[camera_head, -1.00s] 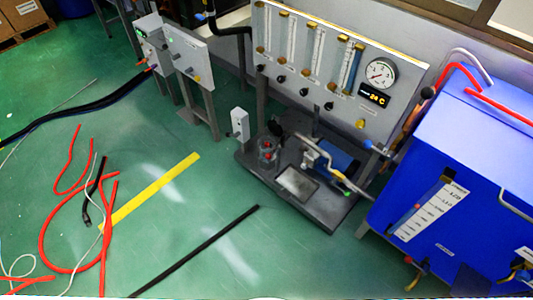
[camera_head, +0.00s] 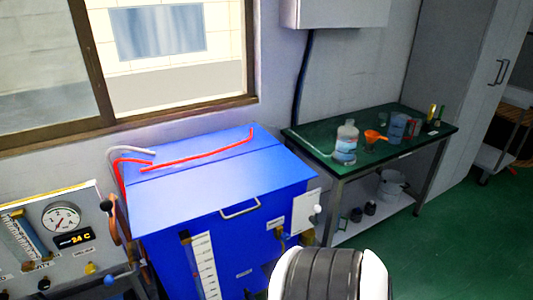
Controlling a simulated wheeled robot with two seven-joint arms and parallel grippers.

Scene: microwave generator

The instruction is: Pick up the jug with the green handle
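A small bluish, see-through vessel (camera_head: 396,128) stands on the green-topped table at the right; it may be the jug, but it is too small for me to make out a green handle. An orange funnel (camera_head: 374,136) and a clear bottle with a pale label (camera_head: 346,143) stand to its left. Neither gripper is in view. A white and dark grey part of my own body shows at the bottom edge, right of the middle.
A big blue tank (camera_head: 215,190) with red hoses stands left of the table. A gauge panel (camera_head: 40,235) is at far left. Green floor (camera_head: 460,235) is clear at the lower right.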

